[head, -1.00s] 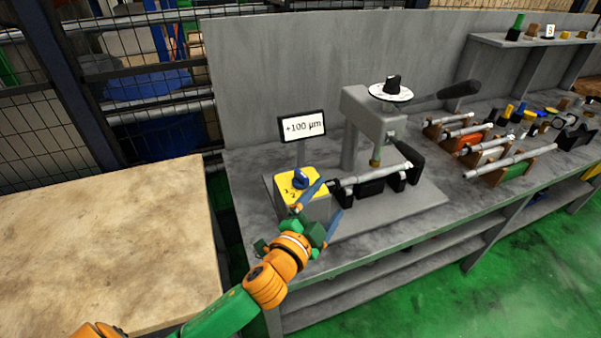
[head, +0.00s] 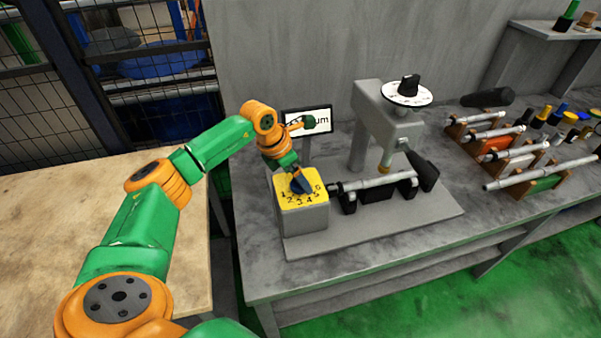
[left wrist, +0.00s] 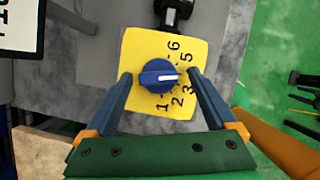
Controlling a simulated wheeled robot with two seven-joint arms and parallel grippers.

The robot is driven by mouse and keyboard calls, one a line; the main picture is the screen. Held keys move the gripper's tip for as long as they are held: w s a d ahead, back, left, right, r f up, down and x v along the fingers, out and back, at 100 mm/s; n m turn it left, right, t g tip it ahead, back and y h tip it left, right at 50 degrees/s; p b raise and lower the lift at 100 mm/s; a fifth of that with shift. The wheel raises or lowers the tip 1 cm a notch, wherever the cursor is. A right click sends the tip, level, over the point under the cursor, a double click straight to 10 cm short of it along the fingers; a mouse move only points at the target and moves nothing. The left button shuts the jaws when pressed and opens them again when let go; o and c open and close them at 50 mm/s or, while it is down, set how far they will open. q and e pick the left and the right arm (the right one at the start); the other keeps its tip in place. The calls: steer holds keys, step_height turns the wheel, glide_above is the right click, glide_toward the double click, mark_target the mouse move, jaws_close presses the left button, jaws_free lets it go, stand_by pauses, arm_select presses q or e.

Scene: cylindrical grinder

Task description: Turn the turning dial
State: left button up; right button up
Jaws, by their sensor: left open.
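The blue dial knob (left wrist: 158,76) sits on a yellow face (left wrist: 143,45) numbered 1 to 6, on a grey box (head: 305,217) at the left of the bench fixture. Its white pointer faces right in the left wrist view, toward the numbers around 3 and 4; a finger partly covers that side. My left gripper (left wrist: 159,101) is open, with one blue finger on each side of the knob. I cannot tell if they touch it. In the head view my left gripper (head: 300,184) is over the yellow face and hides most of the knob. My right gripper is not in view.
A grey stand (head: 369,125) carries a white disc with a black knob (head: 409,86). A metal shaft (head: 373,181) lies beside the dial box. A sign (head: 308,120) stands behind, partly covered by my arm. Several shafts on holders are to the right. The front bench edge is clear.

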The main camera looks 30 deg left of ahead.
arm_select(q)
steer(key=shift+w+f, duration=0.5)
steer(key=shift+f, duration=0.25)
steer(key=shift+s+r, duration=0.1)
steer(key=shift+s, duration=0.05)
steer(key=c, duration=1.3)
steer(key=shift+r+n+y, duration=0.1)
steer(key=shift+n+y, duration=0.2)
steer(key=shift+n, duration=0.8)
steer(key=shift+n+t+y, duration=0.3)
steer(key=shift+n+y, duration=0.4)
steer(key=shift+n, duration=1.2)
